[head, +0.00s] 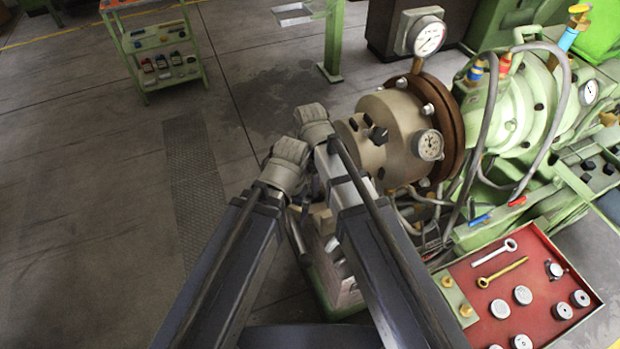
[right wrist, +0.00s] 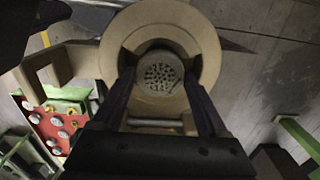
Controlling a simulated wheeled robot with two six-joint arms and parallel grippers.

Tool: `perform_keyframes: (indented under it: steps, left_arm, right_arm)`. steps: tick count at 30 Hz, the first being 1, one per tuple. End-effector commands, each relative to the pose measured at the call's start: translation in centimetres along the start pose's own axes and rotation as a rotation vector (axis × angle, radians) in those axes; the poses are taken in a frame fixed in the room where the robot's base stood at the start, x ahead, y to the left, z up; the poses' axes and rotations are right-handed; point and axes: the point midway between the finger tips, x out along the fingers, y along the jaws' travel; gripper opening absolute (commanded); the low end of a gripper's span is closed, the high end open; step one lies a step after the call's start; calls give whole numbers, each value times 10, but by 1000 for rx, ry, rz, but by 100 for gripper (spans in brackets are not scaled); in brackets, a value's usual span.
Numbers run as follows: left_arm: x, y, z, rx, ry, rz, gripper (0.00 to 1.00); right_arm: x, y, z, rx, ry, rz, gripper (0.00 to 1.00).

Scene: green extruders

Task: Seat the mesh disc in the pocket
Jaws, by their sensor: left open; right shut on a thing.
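The mesh disc (right wrist: 161,76) is a grey round plate with many small holes, between my right fingers. My right gripper (right wrist: 158,64) is shut on it, with one dark finger on each side. Around and behind the disc is a tan ring-shaped part (right wrist: 203,48) with a recess at its middle, the pocket. I cannot tell whether the disc touches the recess floor. In the head view, my forearms hide the disc and most of the pocket. My left gripper (head: 302,198) is low between the arms, mostly covered and apart from the disc; it is open.
The green extruder with its tan barrel end (head: 380,125) and gauges stands at the right. A red tray (head: 475,290) with tools and several round plates lies at the lower right. A shelf cart (head: 160,50) stands far back left. The floor at the left is clear.

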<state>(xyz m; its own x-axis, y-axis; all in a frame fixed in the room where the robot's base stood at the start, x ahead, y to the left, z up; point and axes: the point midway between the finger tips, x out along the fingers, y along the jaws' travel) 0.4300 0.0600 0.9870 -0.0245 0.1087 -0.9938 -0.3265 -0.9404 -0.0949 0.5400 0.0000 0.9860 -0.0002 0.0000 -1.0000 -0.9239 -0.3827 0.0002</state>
Motion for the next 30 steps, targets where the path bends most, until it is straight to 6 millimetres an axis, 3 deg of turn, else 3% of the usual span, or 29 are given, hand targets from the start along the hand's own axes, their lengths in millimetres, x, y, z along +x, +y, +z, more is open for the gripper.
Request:
perform_keyframes:
  steps: [30]
  left_arm:
    - [10,1,-1,0,0,0,99]
  right_arm:
    - [10,0,0,0,0,0,9]
